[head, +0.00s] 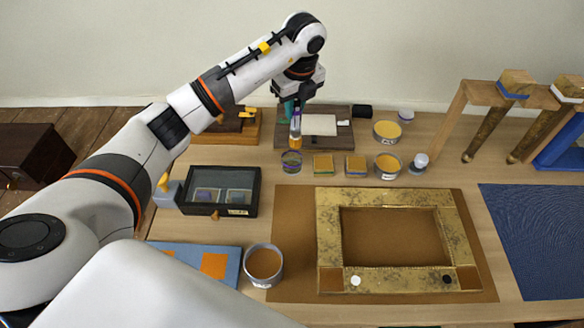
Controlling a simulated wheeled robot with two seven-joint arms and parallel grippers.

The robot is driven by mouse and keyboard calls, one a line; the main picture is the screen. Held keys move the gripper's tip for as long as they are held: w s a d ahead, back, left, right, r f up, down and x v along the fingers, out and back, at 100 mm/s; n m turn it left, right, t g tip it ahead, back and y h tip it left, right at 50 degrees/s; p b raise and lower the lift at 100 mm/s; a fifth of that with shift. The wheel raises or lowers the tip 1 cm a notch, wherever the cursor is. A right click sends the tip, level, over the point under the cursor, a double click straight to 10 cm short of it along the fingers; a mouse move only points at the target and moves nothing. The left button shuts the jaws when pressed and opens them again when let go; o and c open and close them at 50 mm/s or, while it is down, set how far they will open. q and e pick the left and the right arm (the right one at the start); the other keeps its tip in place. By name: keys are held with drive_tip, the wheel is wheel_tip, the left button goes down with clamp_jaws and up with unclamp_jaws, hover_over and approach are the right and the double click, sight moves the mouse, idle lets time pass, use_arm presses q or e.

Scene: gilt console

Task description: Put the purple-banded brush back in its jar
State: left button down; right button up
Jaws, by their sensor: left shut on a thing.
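My left gripper (297,104) points down at the back of the table and is shut on a slim brush (295,139) with a purple band. The brush hangs about upright, its orange lower part below the fingers. A small jar (291,163) with a purplish band stands on the table just below the brush in the head view. The brush's lower end shows close above the jar's rim, apart from it or nearly so; the exact gap is hard to tell. My right gripper is not in view.
A board with a pale sheet (319,125) lies behind the brush. Square pads (323,164) and ochre tubs (388,165) stand right of the jar. A dark glass-topped case (218,191) is at left. A gilt frame (327,225) lies in front; a wooden rack (452,115) stands at right.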

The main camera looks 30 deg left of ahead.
sight(291, 137)
use_arm(q)
drive_tip(key=shift+a+f+n, duration=0.2)
drive_tip(key=shift+a+n, duration=0.15)
drive_tip(key=shift+n, duration=0.25)
drive_tip(key=shift+a+f, duration=0.1)
drive_tip(key=shift+f, duration=0.15)
drive_tip(key=shift+n, duration=0.3)
wheel_tip(291, 137, down, 5)
drive_tip(key=shift+f+p, duration=0.2)
drive_tip(key=shift+p, duration=0.75)
wheel_tip(291, 137, down, 4)
drive_tip(key=shift+r+p, duration=0.1)
drive_tip(key=shift+p, duration=0.4)
drive_tip(key=shift+f, duration=0.2)
drive_tip(key=c, duration=1.3)
unclamp_jaws()
drive_tip(key=shift+o, duration=0.2)
